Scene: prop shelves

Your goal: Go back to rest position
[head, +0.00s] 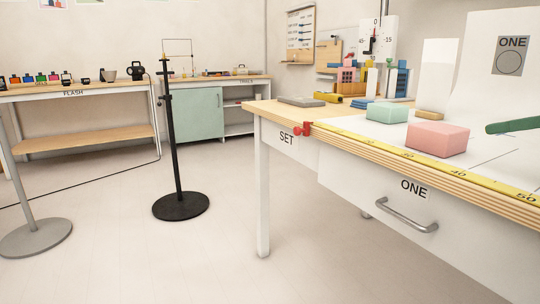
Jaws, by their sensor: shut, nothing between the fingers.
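My gripper is not in view, and no part of my arm shows clearly in the head view. The task names no object. The nearest thing is a white table (280,155) labelled SET on the right, with a drawer (388,212) labelled ONE below its top. The drawer looks shut and has a metal handle (408,216). A pink block (437,139) and a mint block (386,113) sit apart on the tabletop. A dark green object (513,126) reaches in at the right edge, partly cut off.
A black stand (180,206) and a grey round base (35,238) stand on the floor. Shelving labelled FLASH (85,138) is at back left. The floor between is clear.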

